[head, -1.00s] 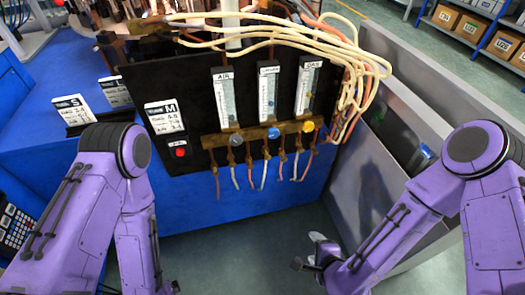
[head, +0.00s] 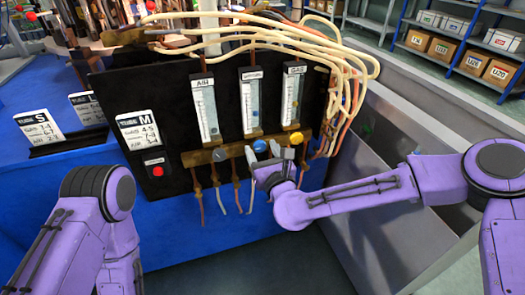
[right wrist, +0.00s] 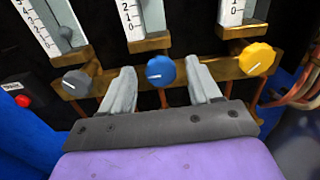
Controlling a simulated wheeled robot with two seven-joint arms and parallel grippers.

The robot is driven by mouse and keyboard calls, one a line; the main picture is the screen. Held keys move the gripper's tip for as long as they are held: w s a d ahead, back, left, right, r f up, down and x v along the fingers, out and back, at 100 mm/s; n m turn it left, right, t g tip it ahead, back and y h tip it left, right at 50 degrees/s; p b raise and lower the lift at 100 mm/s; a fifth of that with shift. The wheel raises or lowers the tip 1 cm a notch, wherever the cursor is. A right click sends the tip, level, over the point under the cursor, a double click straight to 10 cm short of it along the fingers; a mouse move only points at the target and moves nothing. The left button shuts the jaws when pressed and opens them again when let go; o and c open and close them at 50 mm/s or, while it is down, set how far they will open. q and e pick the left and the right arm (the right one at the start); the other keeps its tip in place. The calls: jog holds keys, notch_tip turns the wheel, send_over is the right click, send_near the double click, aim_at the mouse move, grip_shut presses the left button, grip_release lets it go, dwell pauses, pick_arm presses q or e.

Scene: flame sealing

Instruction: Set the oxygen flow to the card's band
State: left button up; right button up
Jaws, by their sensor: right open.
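The black panel (head: 110,90) carries three flow tubes. The middle tube (head: 251,100) stands above the blue knob (head: 260,146); its label is blurred and its float cannot be made out. The M card (head: 139,132) lists GAS, a middle line and AIR; the middle line's numbers are too small to read surely. My right gripper (head: 267,156) is open at the blue knob. In the right wrist view, the blue knob (right wrist: 160,71) sits between the spread fingers (right wrist: 161,80), with a gap on each side. My left arm shows at lower left; its gripper is out of view.
The grey AIR knob (head: 219,154) and yellow GAS knob (head: 296,138) flank the blue one on the brass bar. A red button (head: 157,171) sits below the M card. Pale hoses (head: 345,65) loop over the panel's right side. A grey cabinet stands at right.

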jog(key=shift+w, duration=0.1)
jog(key=shift+c, duration=0.3)
jog(key=c, duration=1)
jog(key=shift+o, duration=0.2)
